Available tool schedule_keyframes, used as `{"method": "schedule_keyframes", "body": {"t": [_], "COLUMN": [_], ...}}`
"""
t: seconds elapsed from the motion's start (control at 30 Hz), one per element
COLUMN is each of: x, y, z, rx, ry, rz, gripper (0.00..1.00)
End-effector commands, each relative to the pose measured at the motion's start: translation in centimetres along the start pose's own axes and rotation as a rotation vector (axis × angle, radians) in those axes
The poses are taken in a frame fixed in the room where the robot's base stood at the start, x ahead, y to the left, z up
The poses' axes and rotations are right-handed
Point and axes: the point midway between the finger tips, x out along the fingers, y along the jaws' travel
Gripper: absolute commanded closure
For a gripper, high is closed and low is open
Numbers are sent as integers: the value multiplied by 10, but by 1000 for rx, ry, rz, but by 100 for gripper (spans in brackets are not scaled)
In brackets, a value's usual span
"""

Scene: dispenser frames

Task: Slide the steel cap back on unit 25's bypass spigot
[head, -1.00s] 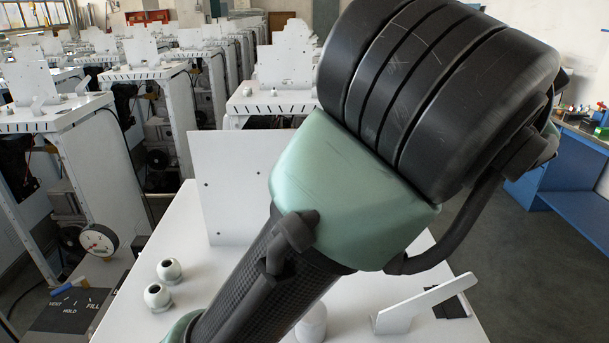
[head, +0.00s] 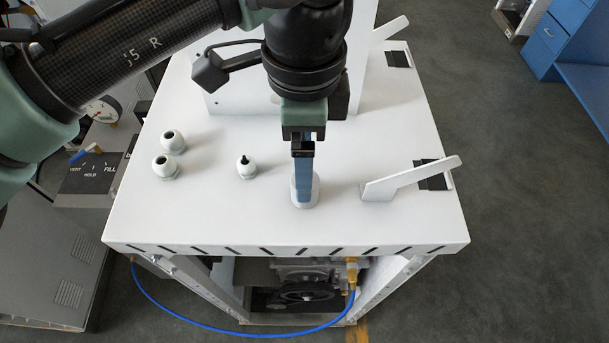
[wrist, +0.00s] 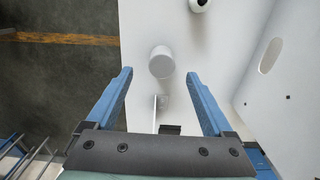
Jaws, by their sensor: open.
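A pale, smooth round cylinder (head: 313,192) stands on the white top of the unit (head: 400,225); it also shows in the wrist view (wrist: 162,61). It may be the steel cap, but I cannot tell for sure, nor whether a spigot is under it. My gripper (head: 304,197) points down over it, with blue fingers hiding part of it. In the wrist view my gripper (wrist: 160,78) is open, its fingers apart, with the cylinder just beyond and between the tips. A small pale fitting with a dark tip (head: 246,168) stands to the left. No unit number is readable.
Two round pale fittings (head: 172,141) (head: 165,167) stand at the left of the top. A slanted white bracket (head: 410,180) rises at the right, and an upright white panel (head: 385,90) at the back. A blue hose (head: 220,326) hangs below the front edge.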

Motion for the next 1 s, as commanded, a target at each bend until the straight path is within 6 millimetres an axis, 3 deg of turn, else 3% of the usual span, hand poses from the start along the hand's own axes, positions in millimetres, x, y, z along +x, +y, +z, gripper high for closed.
{"method": "schedule_keyframes", "body": {"t": [0.23,0.53,0.83,1.0], "x": [15,52,58,58], "y": [0,-2,-3,-3], "z": [0,0,-1,-1], "rx": [0,1,1,1], "ry": [0,1,1,2], "rz": [0,-1,-2,-2], "gripper": [14,14,14,44]}}
